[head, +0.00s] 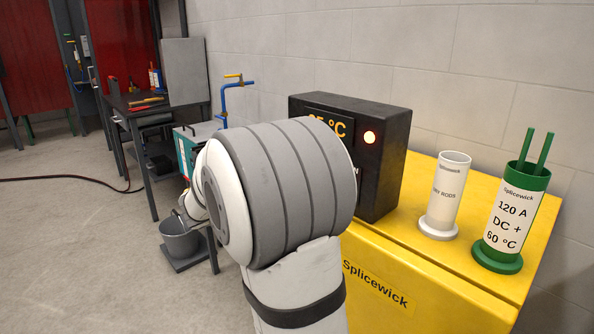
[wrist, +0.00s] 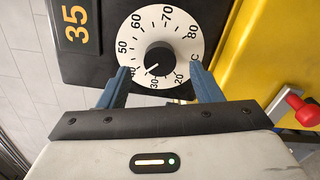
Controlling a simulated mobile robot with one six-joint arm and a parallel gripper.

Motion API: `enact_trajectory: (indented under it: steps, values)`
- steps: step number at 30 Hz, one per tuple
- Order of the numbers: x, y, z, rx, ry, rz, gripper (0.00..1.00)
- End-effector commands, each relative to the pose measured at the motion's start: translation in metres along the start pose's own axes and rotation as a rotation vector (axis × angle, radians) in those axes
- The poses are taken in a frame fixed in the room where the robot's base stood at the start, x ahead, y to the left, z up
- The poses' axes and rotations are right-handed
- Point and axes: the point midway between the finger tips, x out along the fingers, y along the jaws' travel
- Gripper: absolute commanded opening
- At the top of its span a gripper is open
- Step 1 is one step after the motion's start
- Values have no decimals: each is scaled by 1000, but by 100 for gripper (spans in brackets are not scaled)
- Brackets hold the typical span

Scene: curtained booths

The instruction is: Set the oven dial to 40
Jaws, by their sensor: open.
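The oven dial (wrist: 190,22) is a round white face with black numbers from 20 to 80 and a black knob (wrist: 158,58) at its centre. The knob's white mark points down-left, between 30 and 40. The display (wrist: 75,25) beside it reads 35. My gripper (wrist: 158,70) is open, its two blue fingers apart at the lower left and lower right of the knob, with nothing held between them. My arm hides the dial, the gripper and part of the display there.
The box stands on a yellow cabinet (head: 440,290). On its top are a white canister (head: 445,195) and a green canister (head: 510,225) labelled "120 A DC + 60 °C", holding two green rods. A grey bucket (head: 180,238) and a dark workbench (head: 135,105) stand left.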

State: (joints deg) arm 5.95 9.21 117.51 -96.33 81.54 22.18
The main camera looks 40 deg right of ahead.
Motion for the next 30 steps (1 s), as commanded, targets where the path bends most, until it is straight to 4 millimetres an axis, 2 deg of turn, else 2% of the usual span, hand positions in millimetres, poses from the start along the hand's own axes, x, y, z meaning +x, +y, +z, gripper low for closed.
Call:
enact_trajectory:
  steps: [3,7,24,27,30]
  values:
    - [-19,0,-1,-1,3,1,59]
    - [-30,0,0,-1,1,0,59]
    - [-32,0,0,0,0,-2,59]
    - [-34,1,8,2,-1,-41,59]
    - [-38,-1,30,4,0,-158,59]
